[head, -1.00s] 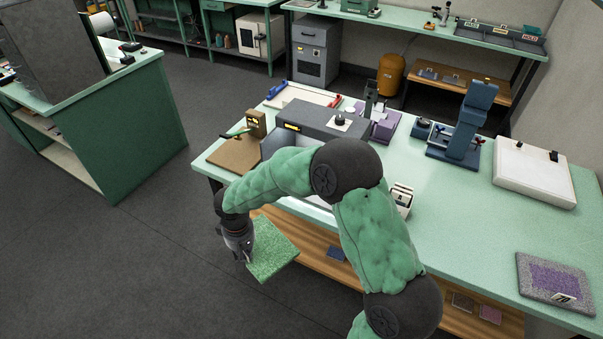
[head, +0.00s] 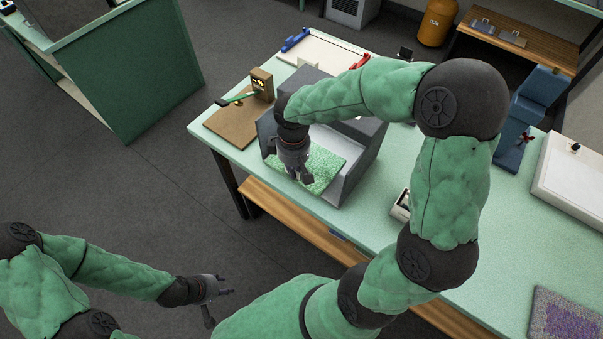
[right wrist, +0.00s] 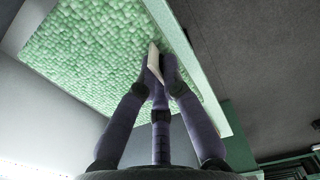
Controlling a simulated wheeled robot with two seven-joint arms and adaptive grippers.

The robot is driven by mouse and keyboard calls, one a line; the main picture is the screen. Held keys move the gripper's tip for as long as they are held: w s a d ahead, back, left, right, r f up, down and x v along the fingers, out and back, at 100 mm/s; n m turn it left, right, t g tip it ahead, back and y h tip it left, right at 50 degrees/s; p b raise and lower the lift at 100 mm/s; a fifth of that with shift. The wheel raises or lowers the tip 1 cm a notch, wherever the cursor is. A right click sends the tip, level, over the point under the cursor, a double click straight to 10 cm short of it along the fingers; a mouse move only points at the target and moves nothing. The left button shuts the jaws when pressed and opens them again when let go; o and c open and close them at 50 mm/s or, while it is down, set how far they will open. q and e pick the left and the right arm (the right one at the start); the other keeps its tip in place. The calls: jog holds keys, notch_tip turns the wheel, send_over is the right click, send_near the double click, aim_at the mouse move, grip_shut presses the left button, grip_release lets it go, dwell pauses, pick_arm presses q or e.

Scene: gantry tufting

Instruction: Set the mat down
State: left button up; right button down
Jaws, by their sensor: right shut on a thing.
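The mat (head: 325,166) is a light green, tufted square. In the head view it lies within the outline of an open-fronted grey box (head: 357,178) on the green bench. I cannot tell whether it rests on the box floor or hangs just above it. My right gripper (head: 302,180) is shut on the mat's near edge. In the right wrist view its fingers (right wrist: 160,66) meet at a pale tab on the edge of the tufted green face (right wrist: 95,50). My left gripper (head: 219,304) is open and empty, low over the floor, away from the bench.
A brown board (head: 225,128) with a small wooden block (head: 262,84) and a green-handled tool stands left of the box. A blue press (head: 530,110), a white panel (head: 575,180) and a purple-grey mat (head: 565,318) are on the right.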

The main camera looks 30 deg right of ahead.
jog(key=shift+f+b, duration=0.75)
jog(key=shift+f, duration=2.4)
jog(key=shift+f, duration=0.1)
jog(key=c, duration=1.4)
grip_release()
